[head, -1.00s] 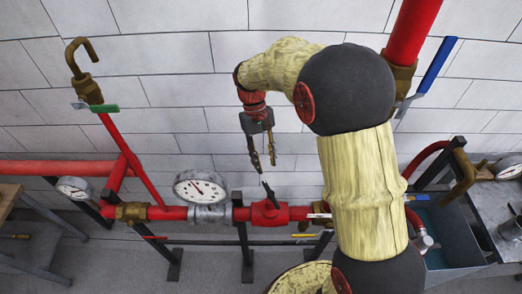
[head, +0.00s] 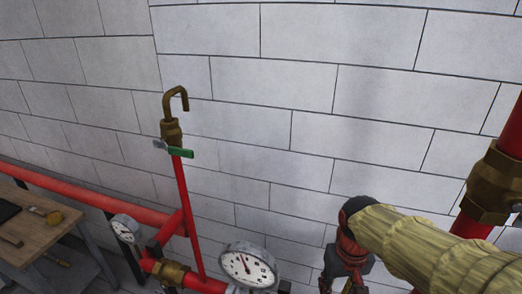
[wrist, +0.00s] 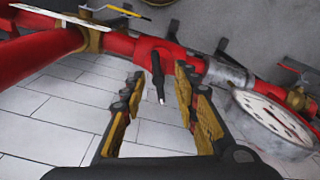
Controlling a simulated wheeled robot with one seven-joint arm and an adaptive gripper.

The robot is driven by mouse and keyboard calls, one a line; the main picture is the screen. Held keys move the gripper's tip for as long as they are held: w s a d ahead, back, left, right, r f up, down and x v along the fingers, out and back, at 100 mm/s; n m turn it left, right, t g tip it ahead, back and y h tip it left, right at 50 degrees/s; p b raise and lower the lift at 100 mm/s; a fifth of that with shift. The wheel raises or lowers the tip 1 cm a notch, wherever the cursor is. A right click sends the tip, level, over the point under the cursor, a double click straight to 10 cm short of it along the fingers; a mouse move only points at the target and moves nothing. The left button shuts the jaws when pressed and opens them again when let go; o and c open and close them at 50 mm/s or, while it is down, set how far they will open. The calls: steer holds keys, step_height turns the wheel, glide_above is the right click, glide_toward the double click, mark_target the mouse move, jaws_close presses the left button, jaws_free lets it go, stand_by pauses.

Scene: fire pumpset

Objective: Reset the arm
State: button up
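My arm (head: 425,245), in a pale yellow cover, reaches in from the lower right in the head view. Its wrist end shows there, and the fingers are cut off by the bottom edge. In the wrist view my gripper (wrist: 158,82) is open, with its two fingers apart and nothing held between them. A dark valve stem (wrist: 158,72) on the red pipe shows beyond the fingers, in line with the gap. I cannot tell the exact distance to it.
A red pipe run has a large gauge (head: 247,266), a small gauge (head: 124,229) and a brass fitting (head: 170,272). A riser carries a green-handled valve (head: 180,152) and hooked brass spout (head: 176,100). A wooden table (head: 45,225) stands left. A thick brass coupling (head: 493,187) is at right.

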steer(key=s+f+t+b, duration=0.5)
steer(key=s+b, duration=0.3)
steer(key=b, duration=0.5)
steer(key=shift+s+d+f, duration=0.3)
steer(key=shift+d+f, duration=0.05)
steer(key=shift+f, duration=0.05)
stand_by(1.0)
